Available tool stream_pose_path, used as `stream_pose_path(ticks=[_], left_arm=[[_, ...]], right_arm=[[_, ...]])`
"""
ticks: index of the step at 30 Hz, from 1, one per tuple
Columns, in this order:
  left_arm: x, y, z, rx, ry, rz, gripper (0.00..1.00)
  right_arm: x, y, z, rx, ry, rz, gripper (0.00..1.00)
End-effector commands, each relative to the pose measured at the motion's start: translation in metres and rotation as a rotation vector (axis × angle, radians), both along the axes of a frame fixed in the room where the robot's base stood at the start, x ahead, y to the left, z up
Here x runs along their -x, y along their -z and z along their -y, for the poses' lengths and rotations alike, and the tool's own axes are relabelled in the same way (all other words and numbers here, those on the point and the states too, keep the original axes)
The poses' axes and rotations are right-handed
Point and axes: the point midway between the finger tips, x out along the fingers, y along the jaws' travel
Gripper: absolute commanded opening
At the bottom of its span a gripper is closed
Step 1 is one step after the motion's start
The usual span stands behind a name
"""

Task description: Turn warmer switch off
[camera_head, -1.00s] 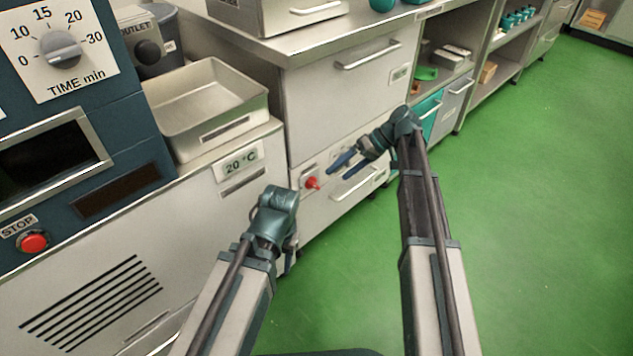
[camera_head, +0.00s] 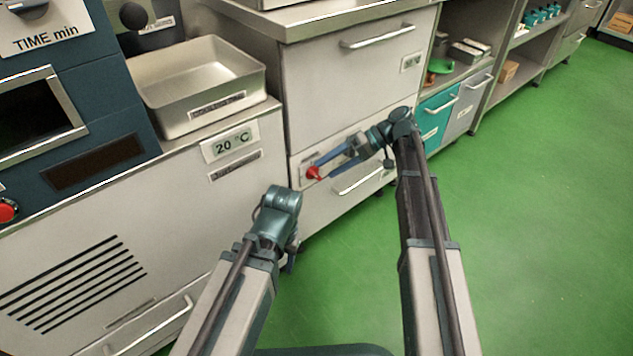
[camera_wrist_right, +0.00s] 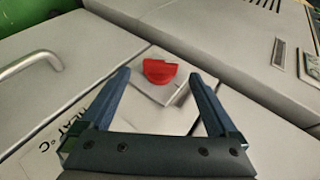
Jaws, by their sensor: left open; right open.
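The warmer switch is a red knob (camera_head: 313,173) on a small plate on the front of the steel cabinet. In the right wrist view the red knob (camera_wrist_right: 160,71) lies ahead of and between the fingertips, and I see no finger touching it. My right gripper (camera_head: 324,166) is open, with its blue fingers pointing left at the knob; both fingers also show in the right wrist view (camera_wrist_right: 159,78). My left gripper (camera_head: 291,262) hangs low at the lower middle, away from the switch; its fingers are mostly hidden behind its own wrist.
A drawer handle (camera_head: 358,180) is just right of the switch, below my right gripper. A steel tray (camera_head: 205,110) sits on the counter of the machine at left, above a "20 °C" label (camera_head: 231,143). The green floor (camera_head: 520,220) at right is clear.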

Motion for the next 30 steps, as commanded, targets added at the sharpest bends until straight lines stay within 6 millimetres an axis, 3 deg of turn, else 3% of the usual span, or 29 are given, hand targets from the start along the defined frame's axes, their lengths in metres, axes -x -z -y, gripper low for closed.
stream_pose_path(ticks=[1,9,22,30], left_arm=[[0.0,0.01,0.0,0.0,0.0,0.001,0.46],[0.0,0.024,0.0,0.001,0.0,0.002,0.46],[0.0,0.026,0.0,0.001,0.0,0.002,0.46],[0.0,0.026,0.0,0.001,0.0,0.002,0.46]], right_arm=[[0.003,0.01,-0.009,0.0,-0.004,0.0,0.95],[0.006,0.024,-0.036,0.0,-0.001,0.0,0.95],[0.007,0.026,-0.043,0.0,0.0,0.0,0.95],[0.007,0.026,-0.042,0.0,0.0,0.0,0.48]])
